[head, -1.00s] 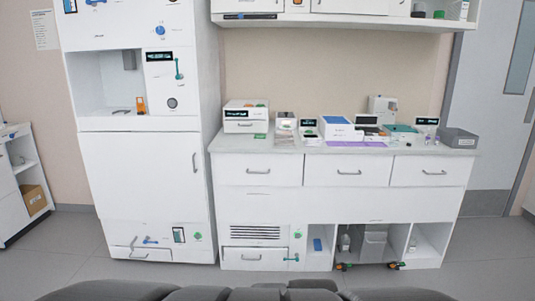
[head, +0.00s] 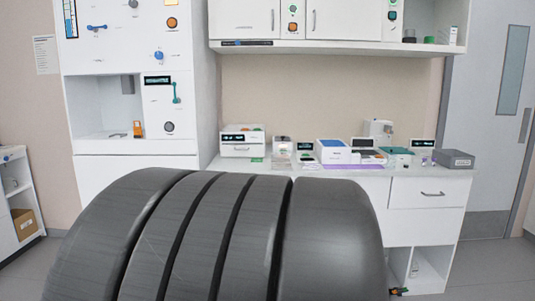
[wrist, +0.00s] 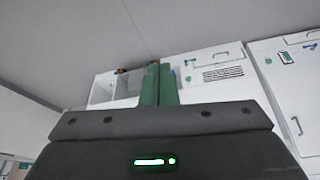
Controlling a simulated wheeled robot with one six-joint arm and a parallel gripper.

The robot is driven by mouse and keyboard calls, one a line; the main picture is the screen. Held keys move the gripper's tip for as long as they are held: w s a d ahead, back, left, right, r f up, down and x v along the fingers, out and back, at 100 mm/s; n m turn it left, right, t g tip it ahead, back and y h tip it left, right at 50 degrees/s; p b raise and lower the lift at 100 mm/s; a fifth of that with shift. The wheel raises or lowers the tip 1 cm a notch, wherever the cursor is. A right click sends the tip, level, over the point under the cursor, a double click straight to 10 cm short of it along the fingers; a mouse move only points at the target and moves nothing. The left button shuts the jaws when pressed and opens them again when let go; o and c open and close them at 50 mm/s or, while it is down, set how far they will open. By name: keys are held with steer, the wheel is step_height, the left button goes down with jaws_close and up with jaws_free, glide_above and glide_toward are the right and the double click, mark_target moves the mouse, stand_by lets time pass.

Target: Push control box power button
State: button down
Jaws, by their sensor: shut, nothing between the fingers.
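I cannot tell for certain which unit is the control box. In the head view, a small panel with a green and an orange button (head: 293,18) sits between the wall cabinet doors. Another small panel with a green button (head: 392,16) is to its right. The tall white cabinet (head: 130,60) at left carries an orange round knob (head: 171,23) and a dark round button (head: 169,127) under a display. My gripper (wrist: 159,68) shows in the wrist view with its green fingers together, empty and apart from the cabinets. It is not visible in the head view.
The white bench (head: 400,182) holds several instruments, including a white box with a display (head: 242,141) and a grey bin (head: 454,159). Its lower front is partly hidden by my own dark body. In the wrist view, the vented lower unit (wrist: 223,73) and open floor (wrist: 70,45) show.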

steer(key=w+d+r+m+t+h+b, duration=0.1)
steer(key=w+d+r+m+t+h, duration=0.1)
steer(key=w+d+r, duration=0.9)
step_height(320, 180, up, 3)
steer(key=shift+w+f+t+h+b, duration=0.15)
steer(key=shift+w+t+h+b, duration=0.25)
steer(key=shift+w+t, duration=0.6)
